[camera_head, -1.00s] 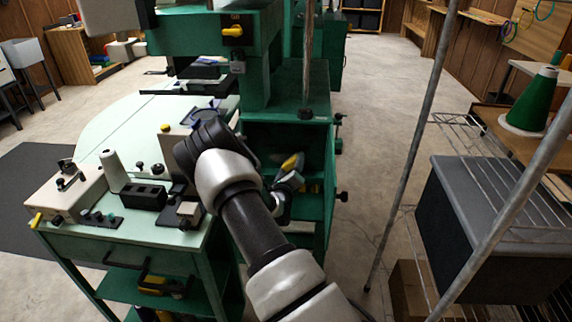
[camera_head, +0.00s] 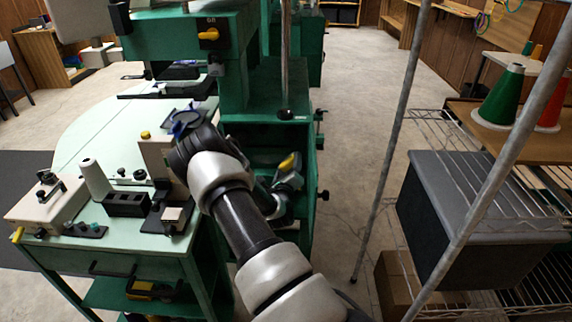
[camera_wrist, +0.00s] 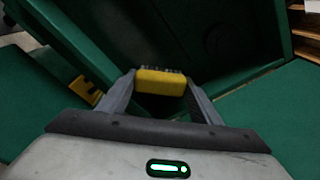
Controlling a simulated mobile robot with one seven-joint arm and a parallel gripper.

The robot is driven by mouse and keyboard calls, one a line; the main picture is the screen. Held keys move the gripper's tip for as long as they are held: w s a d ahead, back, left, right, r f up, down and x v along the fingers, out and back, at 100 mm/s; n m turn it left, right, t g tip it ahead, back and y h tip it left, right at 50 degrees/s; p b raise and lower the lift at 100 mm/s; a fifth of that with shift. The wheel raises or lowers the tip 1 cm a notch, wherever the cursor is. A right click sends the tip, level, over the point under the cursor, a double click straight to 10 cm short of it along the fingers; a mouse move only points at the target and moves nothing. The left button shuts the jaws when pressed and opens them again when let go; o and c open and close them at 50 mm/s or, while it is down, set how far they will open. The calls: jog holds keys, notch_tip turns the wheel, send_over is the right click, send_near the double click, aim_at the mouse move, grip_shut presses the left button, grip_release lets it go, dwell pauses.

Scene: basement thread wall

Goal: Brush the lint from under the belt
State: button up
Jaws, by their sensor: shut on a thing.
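My gripper (camera_wrist: 160,92) is shut on a yellow brush (camera_wrist: 160,80) with a row of short dark bristles along its far edge. The brush lies crosswise between the two grey fingers, in front of a dark green open compartment (camera_wrist: 210,40) in the wrist view. In the head view the yellow brush (camera_head: 288,162) shows at my gripper (camera_head: 286,172), beside the open bay of the green machine (camera_head: 262,100). The inside of the bay is dark. I cannot make out the belt or any lint in either view.
A pale green worktable (camera_head: 70,215) with spools and small devices stands left of my arm. A black knob (camera_head: 323,195) sticks out at the bay's right. A wire rack (camera_head: 440,130) with a grey-lidded bin (camera_head: 480,200) stands right. The concrete floor between is clear.

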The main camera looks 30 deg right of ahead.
aim_at(251, 157)
jog(key=shift+w+a, duration=0.65)
jog(key=shift+a, duration=0.3)
jog(key=shift+w+a, duration=0.6)
jog(key=shift+a, duration=0.35)
jog(key=shift+w+a, duration=0.7)
jog(key=shift+a, duration=0.3)
jog(key=shift+w+a, duration=0.7)
jog(key=shift+a, duration=0.25)
jog(key=shift+w+a, duration=0.7)
jog(key=shift+a, duration=0.3)
jog(key=shift+w+a+r+b, duration=0.15)
jog(key=shift+w+a+b, duration=0.3)
jog(key=shift+w+a, duration=0.35)
jog(key=shift+s+a, duration=0.1)
jog(key=shift+s+a+p, duration=0.35)
jog(key=shift+s+p, duration=0.15)
jog(key=shift+p, duration=0.05)
jog(key=shift+s+d+f+p+v, duration=0.1)
jog(key=shift+p+v, duration=0.4)
jog(key=shift+v, duration=0.7)
jog(key=shift+s+d+f+p+v, duration=0.15)
jog(key=shift+p+v, duration=0.35)
jog(key=shift+v, duration=0.65)
jog(key=shift+f, duration=0.1)
jog(key=shift+s+a, duration=0.1)
